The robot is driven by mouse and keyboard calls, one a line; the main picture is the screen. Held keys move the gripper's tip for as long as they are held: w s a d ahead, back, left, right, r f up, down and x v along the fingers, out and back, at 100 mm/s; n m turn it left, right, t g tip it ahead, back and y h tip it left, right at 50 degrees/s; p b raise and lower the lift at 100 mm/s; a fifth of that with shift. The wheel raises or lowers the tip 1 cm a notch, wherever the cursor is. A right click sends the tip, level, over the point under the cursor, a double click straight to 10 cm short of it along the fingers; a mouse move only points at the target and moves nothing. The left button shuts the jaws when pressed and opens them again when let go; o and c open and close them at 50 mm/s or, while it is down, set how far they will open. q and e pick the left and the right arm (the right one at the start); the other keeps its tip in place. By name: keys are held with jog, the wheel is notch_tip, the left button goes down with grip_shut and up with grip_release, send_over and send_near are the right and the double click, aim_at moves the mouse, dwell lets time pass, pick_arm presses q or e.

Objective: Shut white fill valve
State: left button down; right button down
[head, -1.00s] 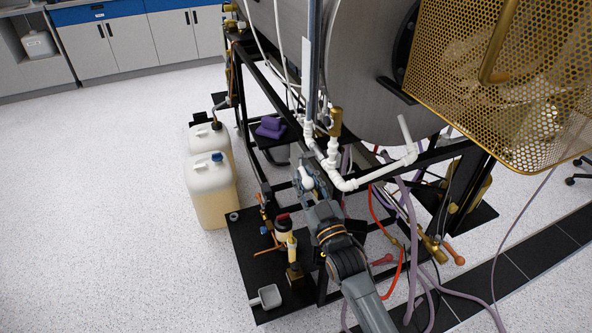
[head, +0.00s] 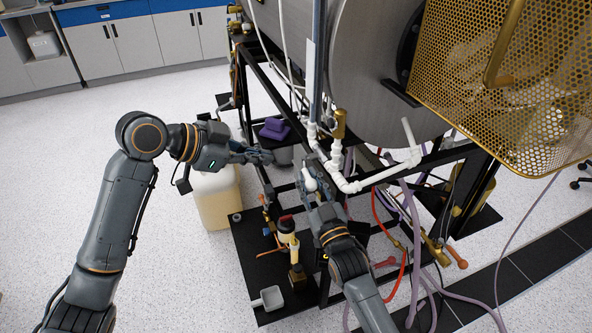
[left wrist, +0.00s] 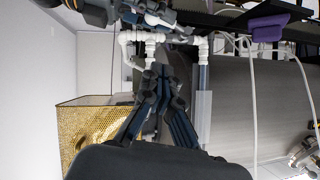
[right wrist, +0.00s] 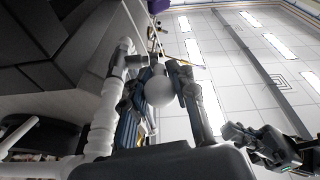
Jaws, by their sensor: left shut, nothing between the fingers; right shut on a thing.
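The white fill valve shows as white pipework (head: 345,184) with a rounded white knob (head: 309,179) at its left end. My right gripper (head: 312,172) is shut on this knob. In the right wrist view the knob (right wrist: 159,88) sits between the two fingers, beside a white pipe (right wrist: 103,120). My left gripper (head: 268,157) is shut and empty, left of the valve and apart from it. In the left wrist view its fingers (left wrist: 160,75) are together, with white pipe fittings (left wrist: 150,40) beyond them. The fingers partly hide how the knob joins the pipe.
A steel chamber (head: 365,60) on a black frame stands behind the valve. A gold mesh guard (head: 510,80) is at right. A cream jug (head: 217,200) stands under my left arm. A purple item (head: 273,129) lies on a shelf near my left gripper. Hoses hang at lower right.

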jog(key=shift+f, duration=0.1)
pick_arm(q)
jog(key=a+f+x, duration=0.1)
jog(key=x, duration=1.1)
jog(key=shift+f, duration=0.5)
jog(key=shift+s+d, duration=0.1)
jog(key=shift+d, duration=0.05)
